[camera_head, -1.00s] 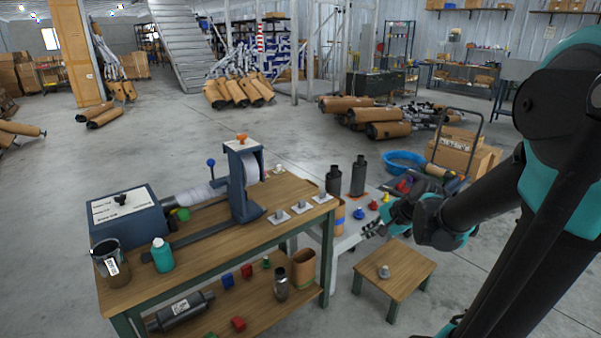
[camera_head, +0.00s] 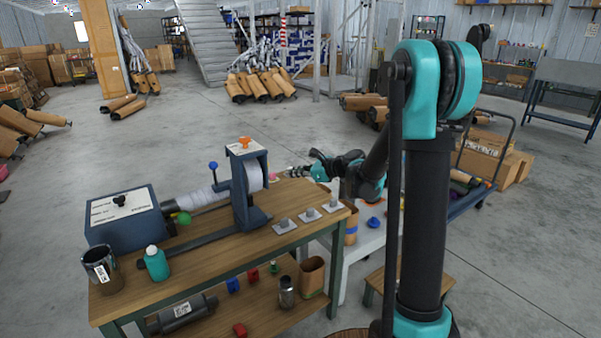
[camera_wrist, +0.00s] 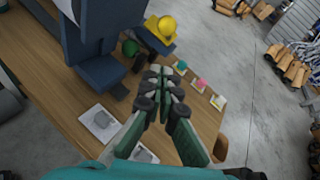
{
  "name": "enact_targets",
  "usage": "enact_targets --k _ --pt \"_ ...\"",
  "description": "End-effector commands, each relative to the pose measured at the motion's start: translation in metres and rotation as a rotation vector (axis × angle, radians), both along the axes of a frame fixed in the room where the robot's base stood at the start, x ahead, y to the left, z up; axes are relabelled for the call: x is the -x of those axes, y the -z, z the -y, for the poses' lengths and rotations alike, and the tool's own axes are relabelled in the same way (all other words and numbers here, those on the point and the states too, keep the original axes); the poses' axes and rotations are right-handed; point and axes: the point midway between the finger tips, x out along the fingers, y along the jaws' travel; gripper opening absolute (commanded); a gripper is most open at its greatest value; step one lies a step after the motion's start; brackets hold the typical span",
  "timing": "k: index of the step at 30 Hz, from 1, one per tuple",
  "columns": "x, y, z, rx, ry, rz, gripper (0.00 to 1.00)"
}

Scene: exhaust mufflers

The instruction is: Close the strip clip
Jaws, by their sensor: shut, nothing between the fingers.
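No part is plainly recognisable as the strip clip. A dark blue machine frame (camera_head: 243,188) stands on the wooden workbench, with a white roll in it and an orange knob (camera_head: 245,142) on top. A blue-ball lever (camera_head: 213,166) stands to its left. My gripper (camera_head: 281,173) reaches over the bench's far side, to the right of the frame. In the wrist view my gripper (camera_wrist: 160,73) has its fingers together and empty. Beyond its tips are a green ball (camera_wrist: 130,47) and a yellow ball (camera_wrist: 166,27), near the blue frame (camera_wrist: 95,62).
Three grey plates with posts (camera_head: 309,215) lie along the bench's right side. Small coloured pieces on pale cards (camera_wrist: 200,85) line the bench edge in the wrist view. A teal bottle (camera_head: 155,263) and a metal can (camera_head: 101,264) stand at the front left. Open floor lies behind.

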Motion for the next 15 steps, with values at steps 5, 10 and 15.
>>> enact_targets --k 5,10,15 --pt "-0.017 0.013 -0.029 0.0 -0.004 0.001 0.0" --pt "-0.024 0.005 -0.051 0.002 -0.004 0.001 0.0" --pt "-0.029 0.0 -0.062 0.001 -0.002 0.001 0.0"
